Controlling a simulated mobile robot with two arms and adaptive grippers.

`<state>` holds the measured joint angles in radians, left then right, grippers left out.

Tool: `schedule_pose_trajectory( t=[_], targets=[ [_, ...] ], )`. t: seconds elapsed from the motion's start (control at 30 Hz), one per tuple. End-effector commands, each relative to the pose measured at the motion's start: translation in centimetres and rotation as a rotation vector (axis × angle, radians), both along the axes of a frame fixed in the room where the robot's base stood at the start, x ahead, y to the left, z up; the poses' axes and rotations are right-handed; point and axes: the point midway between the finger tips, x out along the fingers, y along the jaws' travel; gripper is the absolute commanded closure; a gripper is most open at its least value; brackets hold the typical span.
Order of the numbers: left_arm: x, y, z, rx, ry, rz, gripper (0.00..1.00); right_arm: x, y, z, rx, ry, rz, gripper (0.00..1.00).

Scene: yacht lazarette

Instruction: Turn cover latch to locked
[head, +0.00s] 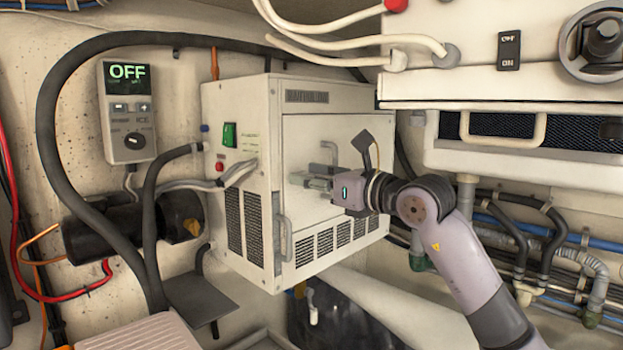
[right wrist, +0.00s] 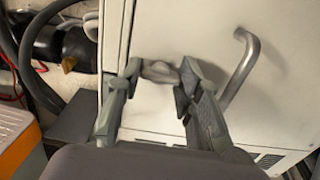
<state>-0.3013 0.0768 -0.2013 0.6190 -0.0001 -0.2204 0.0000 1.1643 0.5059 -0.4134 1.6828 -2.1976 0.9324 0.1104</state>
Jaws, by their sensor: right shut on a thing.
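A cream metal cabinet (head: 237,110) stands against the wall, with a flat front cover (head: 300,140). My right gripper (head: 307,182) reaches in from the right to the left part of this cover. In the right wrist view, the fingers of the right gripper (right wrist: 160,75) are shut on a small grey latch (right wrist: 158,69) on the cover, one fingertip at each side. In the head view the fingers hide most of the latch, and I cannot read any lock marking. My left gripper is in neither view.
A wall controller (head: 128,110) at left reads OFF. Black hoses (head: 50,130) run left of the cabinet. Pipes (head: 540,240) line the right wall.

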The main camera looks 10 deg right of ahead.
Motion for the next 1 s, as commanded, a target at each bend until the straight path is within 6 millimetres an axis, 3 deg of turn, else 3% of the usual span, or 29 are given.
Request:
schedule_pose_trajectory(
  t=[0.47, 1.0],
  targets=[
    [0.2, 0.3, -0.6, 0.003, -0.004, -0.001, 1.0, 0.0, 0.0, -0.1, 0.066, 0.042, 0.0, 0.95],
    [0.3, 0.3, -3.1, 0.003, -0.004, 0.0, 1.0, 0.0, 0.0, -0.2, 0.449, 0.297, 0.0, 0.95]
  ],
)
